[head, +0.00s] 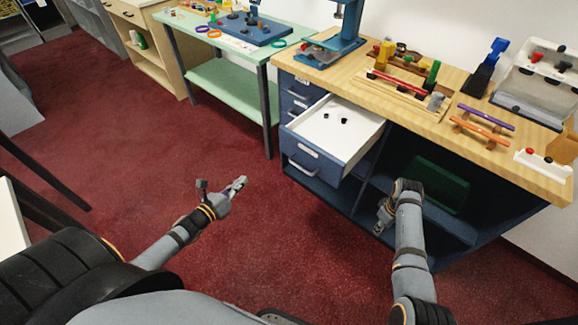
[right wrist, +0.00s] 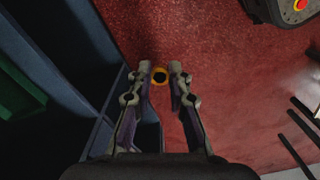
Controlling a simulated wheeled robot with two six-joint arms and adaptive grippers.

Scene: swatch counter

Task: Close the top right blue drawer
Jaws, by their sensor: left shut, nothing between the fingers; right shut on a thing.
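A blue drawer with a white inside (head: 318,134) stands pulled out of the blue cabinet under the wooden counter in the head view. Two small black things (head: 335,118) lie in it. My left gripper (head: 241,182) is shut and empty above the red floor, left of the drawer and apart from it. My right gripper (head: 381,221) is low in front of the open shelf, right of the drawer and apart from it. In the right wrist view it is shut on a small round thing with an orange rim and dark centre (right wrist: 159,76). The head view hides that thing.
The wooden counter (head: 455,133) carries colored handles, a blue press and a clear-lidded box. A dark green bin (head: 439,185) sits on the shelf beneath. A pale green table (head: 222,77) stands to the left. Red floor (head: 130,130) is clear in front.

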